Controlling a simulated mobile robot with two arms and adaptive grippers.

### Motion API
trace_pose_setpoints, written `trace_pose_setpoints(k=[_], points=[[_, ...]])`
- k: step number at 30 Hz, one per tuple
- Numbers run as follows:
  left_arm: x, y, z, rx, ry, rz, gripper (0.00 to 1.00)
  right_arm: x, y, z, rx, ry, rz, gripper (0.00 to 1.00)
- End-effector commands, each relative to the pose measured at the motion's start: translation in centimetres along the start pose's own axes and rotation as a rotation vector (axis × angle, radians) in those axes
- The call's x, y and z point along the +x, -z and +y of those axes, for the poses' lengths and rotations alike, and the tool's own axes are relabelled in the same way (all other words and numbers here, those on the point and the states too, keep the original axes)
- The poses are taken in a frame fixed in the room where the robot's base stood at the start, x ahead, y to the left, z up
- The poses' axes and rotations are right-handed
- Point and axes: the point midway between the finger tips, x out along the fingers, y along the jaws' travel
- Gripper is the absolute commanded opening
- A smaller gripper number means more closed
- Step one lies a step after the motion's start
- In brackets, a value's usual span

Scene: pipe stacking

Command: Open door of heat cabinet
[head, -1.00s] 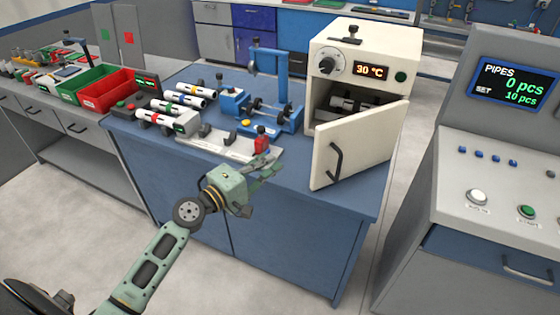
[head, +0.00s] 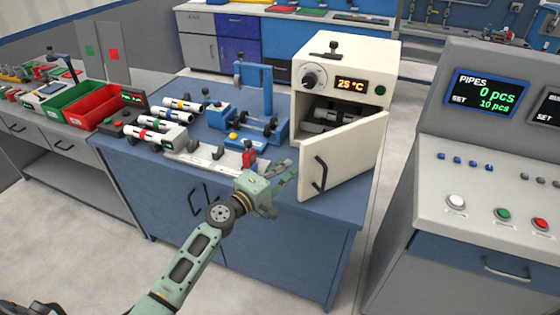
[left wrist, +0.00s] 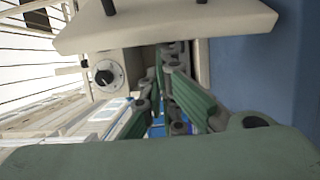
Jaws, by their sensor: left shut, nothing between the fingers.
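The cream heat cabinet (head: 345,65) stands at the right end of the blue workbench, its display reading 25 °C. Its door (head: 348,160) stands ajar, swung out toward me, with a dark handle (head: 320,174) on its outer face. Pipe-like parts show inside. My left gripper (head: 287,172) is shut and empty, just left of the door's free edge; I cannot tell if it touches. In the left wrist view, the gripper's green fingers (left wrist: 166,92) are below the door (left wrist: 165,28), beside the cabinet knob (left wrist: 108,74). My right gripper is out of view.
A blue fixture (head: 250,122), white-bodied pipes (head: 155,137) and a light base plate (head: 200,157) with a red part (head: 249,155) lie left of the cabinet. A grey control console (head: 480,140) stands at right, across a floor gap.

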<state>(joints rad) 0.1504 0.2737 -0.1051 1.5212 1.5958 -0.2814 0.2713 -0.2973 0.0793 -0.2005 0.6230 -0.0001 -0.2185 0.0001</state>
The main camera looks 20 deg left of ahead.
Motion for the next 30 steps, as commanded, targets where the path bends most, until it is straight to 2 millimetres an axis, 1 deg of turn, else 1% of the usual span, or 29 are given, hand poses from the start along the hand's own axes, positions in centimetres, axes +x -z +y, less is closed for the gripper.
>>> trace_pose_setpoints(k=[4,11,17,30], points=[[0.0,-0.1,0.0,0.000,-0.001,0.000,0.00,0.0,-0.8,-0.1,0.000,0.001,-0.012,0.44],[-0.1,-0.1,0.0,0.000,-0.001,0.000,0.00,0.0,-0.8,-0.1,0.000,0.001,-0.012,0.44],[-0.3,-0.6,0.1,-0.001,-0.001,0.000,0.00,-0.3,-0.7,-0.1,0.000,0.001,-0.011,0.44],[-1.7,-3.7,0.2,-0.001,0.001,0.000,0.00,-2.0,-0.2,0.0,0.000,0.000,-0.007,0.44]])
